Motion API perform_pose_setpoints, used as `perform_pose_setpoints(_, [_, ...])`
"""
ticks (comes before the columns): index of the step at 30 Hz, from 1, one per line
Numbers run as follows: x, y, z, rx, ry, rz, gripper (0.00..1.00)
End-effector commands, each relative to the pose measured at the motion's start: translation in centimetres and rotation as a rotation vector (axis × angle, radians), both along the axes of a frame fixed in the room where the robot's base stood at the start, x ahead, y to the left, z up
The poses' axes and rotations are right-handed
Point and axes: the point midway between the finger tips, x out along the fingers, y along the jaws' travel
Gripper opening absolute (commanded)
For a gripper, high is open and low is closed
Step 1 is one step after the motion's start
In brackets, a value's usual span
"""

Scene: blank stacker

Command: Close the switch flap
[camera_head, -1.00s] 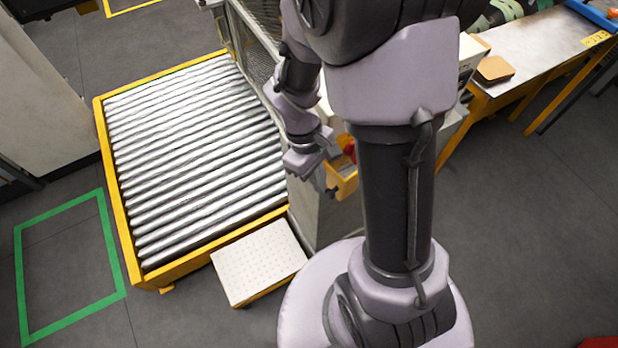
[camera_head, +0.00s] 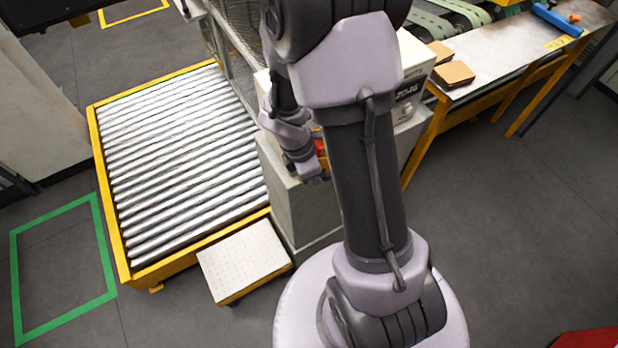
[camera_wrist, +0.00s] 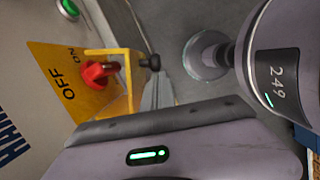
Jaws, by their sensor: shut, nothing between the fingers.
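The yellow switch plate (camera_wrist: 68,78) is marked OFF and ON and carries a red rotary switch (camera_wrist: 98,73). A yellow flap (camera_wrist: 128,75) with a black knob (camera_wrist: 153,62) stands out from the plate beside the red switch. My gripper (camera_wrist: 160,88) is shut and empty, its narrow grey fingertips close to the flap's knob side; I cannot tell whether they touch it. In the head view my gripper (camera_head: 318,178) is just below the red switch (camera_head: 320,147), and my arm hides most of the flap.
A green button (camera_wrist: 68,8) sits on the panel above the plate. In the head view a roller conveyor (camera_head: 180,165) and a white step (camera_head: 243,262) stand left of the grey cabinet (camera_head: 300,210). A bench (camera_head: 490,70) is at right.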

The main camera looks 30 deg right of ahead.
Motion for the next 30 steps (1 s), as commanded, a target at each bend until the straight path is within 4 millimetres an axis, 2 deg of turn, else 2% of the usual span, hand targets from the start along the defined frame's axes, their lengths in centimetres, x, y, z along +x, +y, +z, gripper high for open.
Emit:
perform_pose_setpoints(12, [0.3, -2.6, 0.1, 0.000, 0.000, 0.284, 0.00])
perform_pose_setpoints(30, [0.7, -3.7, 0.0, 0.000, -0.001, 0.278, 0.00])
